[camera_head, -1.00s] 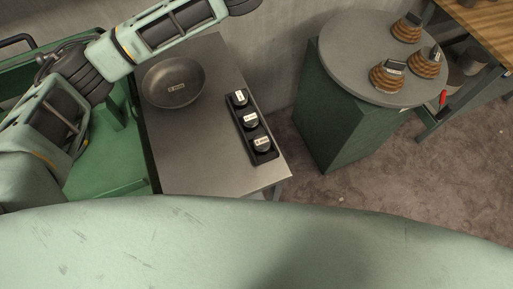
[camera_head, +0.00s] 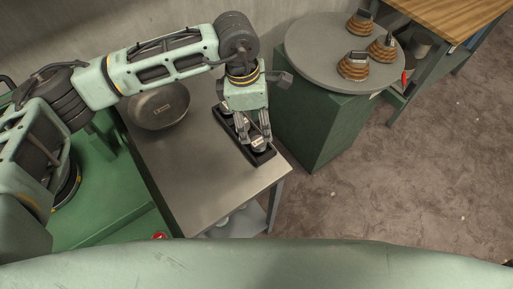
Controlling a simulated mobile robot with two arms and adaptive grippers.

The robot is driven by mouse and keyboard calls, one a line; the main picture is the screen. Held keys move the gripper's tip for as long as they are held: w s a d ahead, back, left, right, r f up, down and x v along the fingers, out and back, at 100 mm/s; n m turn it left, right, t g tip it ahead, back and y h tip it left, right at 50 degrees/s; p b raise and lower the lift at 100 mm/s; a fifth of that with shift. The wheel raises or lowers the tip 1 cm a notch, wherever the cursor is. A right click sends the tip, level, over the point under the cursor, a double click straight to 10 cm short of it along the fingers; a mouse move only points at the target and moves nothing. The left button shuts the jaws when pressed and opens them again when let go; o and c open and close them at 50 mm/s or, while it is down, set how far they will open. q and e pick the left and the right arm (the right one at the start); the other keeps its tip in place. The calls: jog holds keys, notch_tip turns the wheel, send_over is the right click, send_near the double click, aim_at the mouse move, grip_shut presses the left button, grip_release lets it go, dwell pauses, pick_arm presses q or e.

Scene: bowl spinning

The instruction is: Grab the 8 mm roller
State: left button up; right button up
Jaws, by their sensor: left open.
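A narrow black tray (camera_head: 269,157) on the metal table holds dark round rollers with white labels. The front roller (camera_head: 259,146) shows just below my left gripper (camera_head: 254,141). The other rollers are mostly hidden behind the gripper. The labels are too small to read, so I cannot tell which roller is the 8 mm one. My left gripper points down over the tray with its fingers apart, close to the front roller. I cannot tell whether it touches it. My right gripper is not in view.
A dark metal bowl (camera_head: 160,107) sits on the metal table (camera_head: 195,185), left of the tray. A round grey top (camera_head: 310,60) on a green stand (camera_head: 318,130) carries several brown ringed pieces. A wooden bench (camera_head: 450,18) is at upper right. The table's front is clear.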

aim_at(258, 140)
pick_arm(q)
jog(key=f+p, duration=0.1)
jog(key=f, duration=0.1)
jog(key=f+p, duration=0.1)
jog(key=f, duration=0.1)
jog(key=f+p, duration=0.1)
jog(key=f, duration=0.2)
jog(key=shift+w+d+p, duration=0.2)
jog(key=shift+d+p, duration=0.05)
jog(key=shift+p, duration=0.1)
jog(key=shift+w+d+f, duration=0.1)
jog(key=shift+f, duration=0.35)
grip_shut()
jog(key=shift+r, duration=0.1)
